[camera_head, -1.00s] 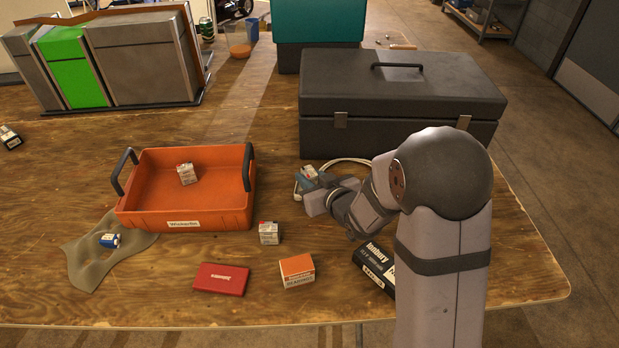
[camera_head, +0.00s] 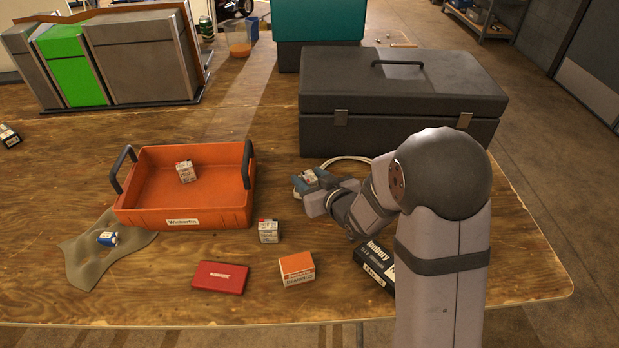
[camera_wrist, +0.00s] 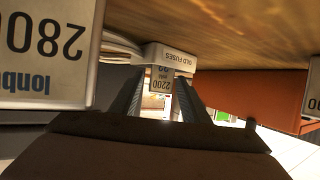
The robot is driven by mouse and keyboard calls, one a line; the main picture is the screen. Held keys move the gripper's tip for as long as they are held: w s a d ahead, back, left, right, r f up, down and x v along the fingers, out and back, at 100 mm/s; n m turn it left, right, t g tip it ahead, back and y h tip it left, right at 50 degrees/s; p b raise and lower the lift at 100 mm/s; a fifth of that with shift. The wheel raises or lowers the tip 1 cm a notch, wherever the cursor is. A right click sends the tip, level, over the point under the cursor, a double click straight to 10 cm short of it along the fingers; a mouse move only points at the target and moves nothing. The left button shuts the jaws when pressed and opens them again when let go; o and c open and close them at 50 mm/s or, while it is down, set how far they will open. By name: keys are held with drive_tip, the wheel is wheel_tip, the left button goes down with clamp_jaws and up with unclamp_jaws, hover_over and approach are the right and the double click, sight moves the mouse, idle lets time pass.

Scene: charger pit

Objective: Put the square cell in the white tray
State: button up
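My gripper (camera_head: 322,195) is low over the table, pointing left, beside a small blue-and-white item (camera_head: 306,180) that it partly hides. In the wrist view the dark fingers (camera_wrist: 160,88) stand apart. A pale cell marked 2200 (camera_wrist: 160,80) shows between their tips, against a white holder marked OLD FUSES (camera_wrist: 172,56). A larger face marked 2800 (camera_wrist: 45,45) is close at the left. I cannot match these surely to the head view. One square cell (camera_head: 268,232) stands on the table; another (camera_head: 186,171) lies in the orange tray (camera_head: 190,217). No clear white tray shows in the head view.
A dark toolbox (camera_head: 400,95) stands close behind the gripper. A white cable (camera_head: 350,160) curves beside it. A black box (camera_head: 374,265), an orange-white box (camera_head: 296,269) and a red case (camera_head: 220,278) lie in front. A blue cell (camera_head: 107,239) rests on a cloth (camera_head: 85,262).

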drive_tip(key=shift+r+p, duration=0.45)
drive_tip(key=shift+r, duration=0.05)
drive_tip(key=v, duration=0.6)
drive_tip(key=shift+d+r+p, duration=0.15)
drive_tip(key=shift+r+p, duration=0.1)
drive_tip(key=shift+p, duration=0.05)
drive_tip(key=shift+s+f+b, duration=0.15)
drive_tip(key=shift+b, duration=0.7)
drive_tip(key=b, duration=0.1)
drive_tip(key=s+b, duration=0.1)
drive_tip(key=shift+d+r+b, duration=0.1)
drive_tip(key=shift+r+b, duration=0.15)
drive_tip(key=shift+b, duration=0.15)
drive_tip(key=shift+s+d+r+b, duration=0.1)
drive_tip(key=shift+s+d+b, duration=0.3)
drive_tip(key=shift+b, duration=0.55)
drive_tip(key=shift+b+v, duration=1.6)
drive_tip(key=shift+v, duration=0.1)
drive_tip(key=shift+a+r, duration=0.15)
